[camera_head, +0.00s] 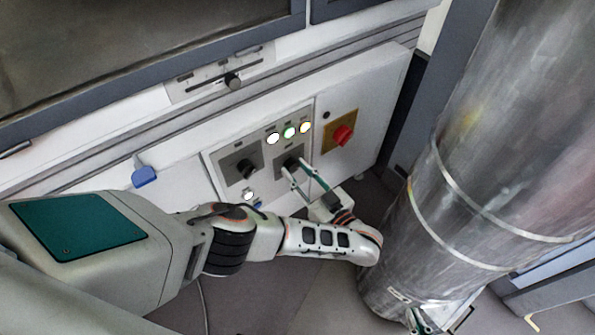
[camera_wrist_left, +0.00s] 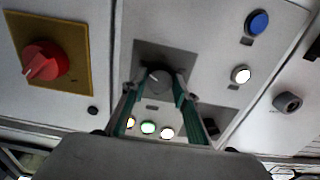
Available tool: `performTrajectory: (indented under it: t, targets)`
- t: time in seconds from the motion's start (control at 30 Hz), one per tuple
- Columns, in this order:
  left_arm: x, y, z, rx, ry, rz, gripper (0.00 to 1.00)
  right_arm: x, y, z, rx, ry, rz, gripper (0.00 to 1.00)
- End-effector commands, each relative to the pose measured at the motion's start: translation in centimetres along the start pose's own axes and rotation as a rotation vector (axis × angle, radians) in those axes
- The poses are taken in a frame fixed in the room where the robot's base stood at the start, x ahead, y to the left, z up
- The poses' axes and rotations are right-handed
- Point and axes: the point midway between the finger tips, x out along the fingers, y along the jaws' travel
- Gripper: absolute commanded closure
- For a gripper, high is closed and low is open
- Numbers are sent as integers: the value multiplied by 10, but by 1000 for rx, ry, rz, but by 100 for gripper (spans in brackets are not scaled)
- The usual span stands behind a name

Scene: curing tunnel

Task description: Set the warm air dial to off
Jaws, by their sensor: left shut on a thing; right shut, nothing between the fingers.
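A dark dial (camera_head: 292,163) sits on a dark square plate on the white control panel. Its label is too small to read. My left gripper (camera_head: 303,176) reaches it from the lower right, with its green-lined fingers at the dial. In the left wrist view the gripper (camera_wrist_left: 157,92) has a finger on each side of the dial (camera_wrist_left: 160,78), shut on it. A short pale pointer mark shows on the dial's face. My right gripper (camera_head: 417,321) shows only partly at the bottom edge, shut and empty, by the large metal duct.
A second dark dial (camera_head: 246,168) is left of the held one. Several lit indicators (camera_head: 289,132) are above. A red rotary switch (camera_head: 343,135) on a yellow plate is to the right. A slider (camera_head: 232,81) is higher up. The large metal duct (camera_head: 480,150) fills the right side.

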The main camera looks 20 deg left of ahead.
Motion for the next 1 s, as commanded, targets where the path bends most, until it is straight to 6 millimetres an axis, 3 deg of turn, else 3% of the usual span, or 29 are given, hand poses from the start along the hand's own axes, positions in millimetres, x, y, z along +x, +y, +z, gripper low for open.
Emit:
performTrajectory:
  t: [0.23, 0.53, 0.57, 0.6, 1.0]
  targets:
    - [0, 0, -1, -110, 0, -1, 92, 0, 2, -4, -2, 6, 3, 100]
    - [0, 0, 0, -120, 0, 0, 92, 0, 1, 1, -2, -1, 2, 100]
    - [0, 0, 0, -120, 0, 0, 63, 0, 1, 1, -2, -2, 2, 100]
    - [0, 0, 0, -120, 0, 0, 54, 0, 1, 1, -2, -2, 2, 100]
    - [0, 0, 0, -107, 0, 0, 54, 0, 1, 2, 2, -4, 3, 100]
